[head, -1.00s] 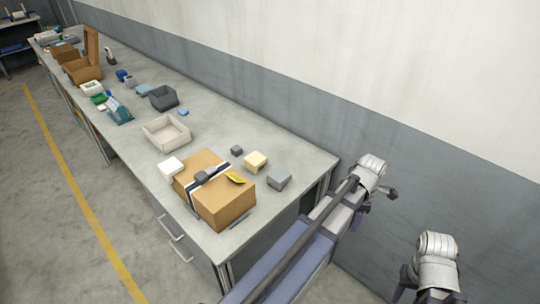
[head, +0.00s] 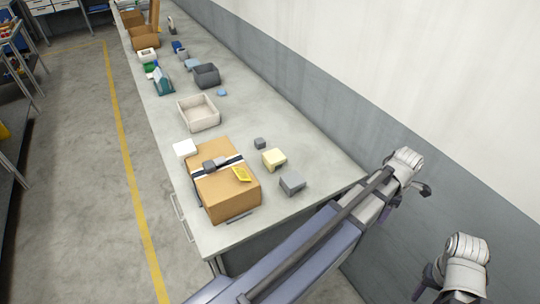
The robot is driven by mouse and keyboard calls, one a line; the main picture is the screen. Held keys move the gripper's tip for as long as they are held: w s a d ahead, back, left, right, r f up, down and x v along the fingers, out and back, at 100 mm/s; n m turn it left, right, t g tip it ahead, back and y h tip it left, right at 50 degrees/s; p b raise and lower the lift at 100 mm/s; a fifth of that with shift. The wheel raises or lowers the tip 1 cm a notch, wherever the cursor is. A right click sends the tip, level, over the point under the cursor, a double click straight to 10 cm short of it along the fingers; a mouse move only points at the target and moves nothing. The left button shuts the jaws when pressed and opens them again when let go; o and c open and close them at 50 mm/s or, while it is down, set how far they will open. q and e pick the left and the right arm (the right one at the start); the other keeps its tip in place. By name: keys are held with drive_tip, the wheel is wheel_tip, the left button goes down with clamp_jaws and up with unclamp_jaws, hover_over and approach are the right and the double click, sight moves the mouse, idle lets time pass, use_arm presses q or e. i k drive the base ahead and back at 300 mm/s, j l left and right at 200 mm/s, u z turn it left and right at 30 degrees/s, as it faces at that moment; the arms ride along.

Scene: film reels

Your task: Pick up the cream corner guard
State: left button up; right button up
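The cream corner guard (head: 274,157) is a small pale yellow block near the front end of the long grey bench. It lies right of a taped brown cardboard box (head: 229,198), apart from it, between a small dark grey cube (head: 260,143) and a larger grey block (head: 292,182). Part of my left arm reaches across the lower right of the view, and part of my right arm shows at the bottom right corner. I cannot make out the fingers of either gripper. Nothing covers the corner guard.
A cream open bin (head: 198,113) and a dark grey bin (head: 206,76) stand farther back.

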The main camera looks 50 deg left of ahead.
sight(273, 158)
drive_tip(key=i+u, duration=0.2)
drive_tip(key=u, duration=0.25)
drive_tip(key=i+u, duration=0.25)
drive_tip(key=u, duration=0.15)
drive_tip(key=i+u, duration=0.2)
drive_tip(key=u, duration=0.2)
drive_tip(key=i+u, duration=0.35)
drive_tip(key=k+z, duration=0.15)
drive_tip(key=i+j, duration=0.05)
